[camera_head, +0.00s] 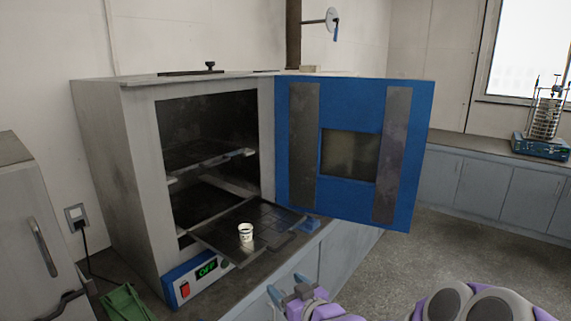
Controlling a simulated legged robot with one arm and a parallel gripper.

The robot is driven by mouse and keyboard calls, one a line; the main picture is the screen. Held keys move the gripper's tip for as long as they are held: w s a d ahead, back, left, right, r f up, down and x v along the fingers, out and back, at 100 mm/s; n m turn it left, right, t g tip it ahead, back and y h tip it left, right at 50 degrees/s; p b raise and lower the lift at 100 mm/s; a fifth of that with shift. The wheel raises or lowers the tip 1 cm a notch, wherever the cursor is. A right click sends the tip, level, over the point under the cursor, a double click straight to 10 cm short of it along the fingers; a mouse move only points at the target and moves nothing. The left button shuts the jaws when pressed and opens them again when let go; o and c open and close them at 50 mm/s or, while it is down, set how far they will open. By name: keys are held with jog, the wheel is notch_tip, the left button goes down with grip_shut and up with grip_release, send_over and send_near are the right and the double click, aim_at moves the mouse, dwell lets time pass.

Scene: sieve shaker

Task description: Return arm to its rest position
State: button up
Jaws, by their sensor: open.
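My gripper (287,287) shows at the bottom centre, with its purple arm running out of the bottom edge. It is open, and I see nothing between its fingers. It is below and in front of the oven's pulled-out rack, apart from the cup. A small white cup (245,232) stands upright on the dark rack (213,229). The oven (112,170) is grey, and its blue door (348,202) stands wide open to the right. The lower part of my arm is cut off by the frame.
The oven stands on a grey cabinet bench. A small grey fridge-like unit (18,215) and a green object (127,303) are at the left. A sieve shaker (541,146) stands on the far right counter (475,146). The floor (440,255) between is clear.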

jog(key=s+d+m+g+h, duration=0.1)
jog(key=s+d+g, duration=0.3)
jog(key=s, duration=0.6)
jog(key=s+d+f+m+g+h, duration=0.1)
jog(key=s+d+g+h, duration=0.3)
jog(key=s, duration=0.6)
jog(key=s+d+f+m+g+h, duration=0.1)
jog(key=s+d+m+g+h, duration=0.1)
jog(key=s, duration=0.8)
jog(key=d+g+h, duration=0.1)
jog(key=d+g, duration=0.1)
jog(key=d, duration=0.1)
jog(key=shift+s+f, duration=0.15)
jog(key=shift+f, duration=0.05)
jog(key=s+g, duration=0.1)
jog(key=s, duration=0.2)
jog(key=s+r+m+g, duration=0.1)
jog(key=s, duration=0.3)
jog(key=s+r+m+g, duration=0.1)
jog(key=s, duration=0.2)
jog(key=shift+s+r, duration=0.2)
jog(key=shift+s, duration=0.05)
jog(key=shift+c, duration=0.2)
